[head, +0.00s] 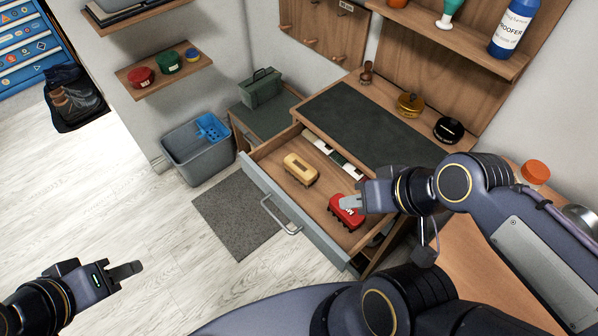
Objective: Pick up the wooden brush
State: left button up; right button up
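The tan brush is clear of both grippers. My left gripper (128,270) is low at the left over the floor, away from the drawer, its fingers seen edge-on.
The dark-topped workbench (365,125) holds a small wooden-handled item (366,74), a brass tin (410,105) and a black tin (448,130). White and dark items (335,155) line the drawer's back. A grey bin (198,155) stands left. The floor at left is mostly clear.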

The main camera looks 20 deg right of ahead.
aim_at(297, 167)
jog(key=k+u, duration=0.1)
jog(key=u, duration=0.85)
jog(key=i+u, duration=0.1)
jog(key=u, duration=1.5)
jog(key=k+j+z, duration=0.1)
jog(key=z, duration=0.9)
jog(key=i+z, duration=0.1)
jog(key=z, duration=2.05)
jog(key=i+j, duration=0.15)
jog(key=j, duration=0.2)
jog(key=i+j, duration=0.15)
jog(key=j, duration=0.2)
jog(key=i+j, duration=0.15)
jog(key=j, duration=0.2)
